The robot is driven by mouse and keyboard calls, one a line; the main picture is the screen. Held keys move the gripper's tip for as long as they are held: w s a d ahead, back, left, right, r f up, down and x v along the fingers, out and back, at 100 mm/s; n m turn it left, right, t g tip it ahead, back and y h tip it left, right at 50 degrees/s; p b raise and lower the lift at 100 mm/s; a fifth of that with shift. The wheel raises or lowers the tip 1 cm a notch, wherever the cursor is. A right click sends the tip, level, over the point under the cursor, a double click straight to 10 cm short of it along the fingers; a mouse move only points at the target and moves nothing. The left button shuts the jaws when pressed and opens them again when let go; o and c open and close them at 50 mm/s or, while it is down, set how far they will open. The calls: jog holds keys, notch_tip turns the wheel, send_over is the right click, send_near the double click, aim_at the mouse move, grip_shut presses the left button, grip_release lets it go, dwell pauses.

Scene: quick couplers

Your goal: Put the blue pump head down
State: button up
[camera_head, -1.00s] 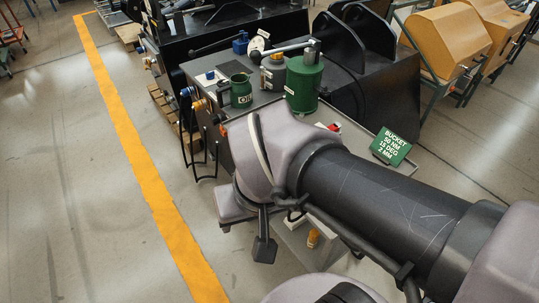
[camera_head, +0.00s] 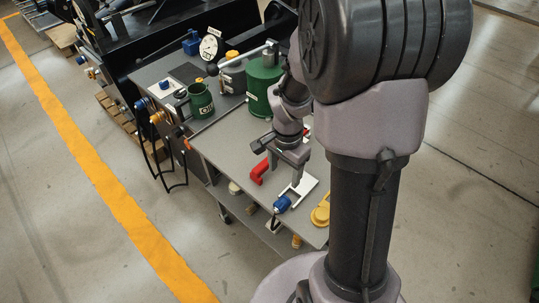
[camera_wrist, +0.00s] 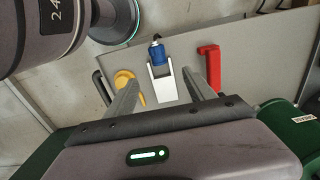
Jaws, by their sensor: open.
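A blue piece that looks like the blue pump head (camera_head: 281,203) lies on the front part of the grey cart top (camera_head: 232,160), at the end of a white holder (camera_head: 300,188). In the wrist view the blue piece (camera_wrist: 157,53) lies at the far end of the white holder (camera_wrist: 163,84), touching it; I cannot tell whether it is seated in it. My gripper (camera_head: 285,168) is open and empty above the cart, just behind the holder. In the wrist view my gripper (camera_wrist: 160,80) has its fingers apart on either side of the holder, with the blue piece beyond the tips.
A red handle (camera_head: 258,171) and a yellow part (camera_head: 321,213) lie on either side of the holder. A green drum (camera_head: 262,84), a green mug (camera_head: 199,101) and a grey can (camera_head: 232,76) stand further back. Another blue item (camera_head: 191,43) sits at the back. Floor is clear at left.

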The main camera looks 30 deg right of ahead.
jog(key=b, duration=0.4)
send_near(282, 202)
jog(key=f, duration=0.5)
jog(key=shift+w+f, duration=0.2)
jog(key=shift+w, duration=0.05)
jog(key=f+b, duration=0.1)
jog(key=f, duration=0.1)
jog(key=f+b, duration=0.1)
jog(key=f, duration=0.2)
jog(key=shift+s+f, duration=0.2)
jog(key=shift+f, duration=0.1)
jog(key=shift+r, duration=0.15)
jog(key=shift+c, duration=0.4)
grip_shut()
